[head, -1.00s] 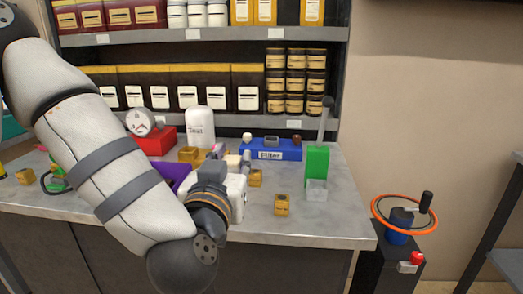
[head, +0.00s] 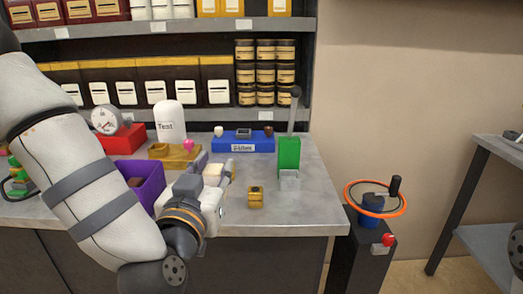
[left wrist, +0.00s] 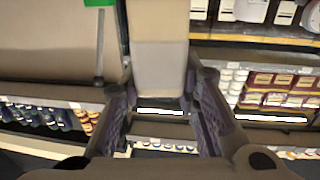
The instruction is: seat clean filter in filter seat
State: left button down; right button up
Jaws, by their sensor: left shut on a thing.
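My left gripper (head: 210,167) is shut on a pale, cream block, which I take for the clean filter (left wrist: 160,65). In the left wrist view the block stands between the two fingers (left wrist: 160,100). In the head view the gripper is above the front of the bench, and the held block is mostly hidden by the fingers and wrist. A white housing (head: 211,208) shows partly behind my wrist; I cannot tell whether the filter seat is in it. The block is not visibly touching anything but the fingers. My right gripper is not in view.
A purple bin (head: 152,193) with a brown thing inside is left of the gripper. A brass block (head: 256,199), a green block (head: 289,153) with a lever, a blue labelled tray (head: 233,145) and a white bottle (head: 170,124) stand on the bench.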

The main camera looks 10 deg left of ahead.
pick_arm(q)
jog(key=w+a+f+b, duration=0.1)
jog(key=w+a+f, duration=0.1)
jog(key=a, duration=0.2)
jog(key=w+a+f+n+y, duration=0.1)
jog(key=w+a+f, duration=0.1)
jog(key=w+a, duration=0.1)
jog(key=w+a+f+y+b, duration=0.1)
jog(key=w+a+f, duration=0.1)
jog(key=a, duration=0.3)
jog(key=shift+w+a+f+b, duration=0.3)
jog(key=shift+w+f+b, duration=0.1)
jog(key=shift+w, duration=0.1)
jog(key=shift+w+a+f, duration=0.1)
jog(key=shift+w+f, duration=0.05)
jog(key=shift+f, duration=1.2)
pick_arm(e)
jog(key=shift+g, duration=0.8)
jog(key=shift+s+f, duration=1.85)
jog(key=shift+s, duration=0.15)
pick_arm(q)
jog(key=shift+f, duration=0.15)
jog(key=c, duration=1.2)
grip_release()
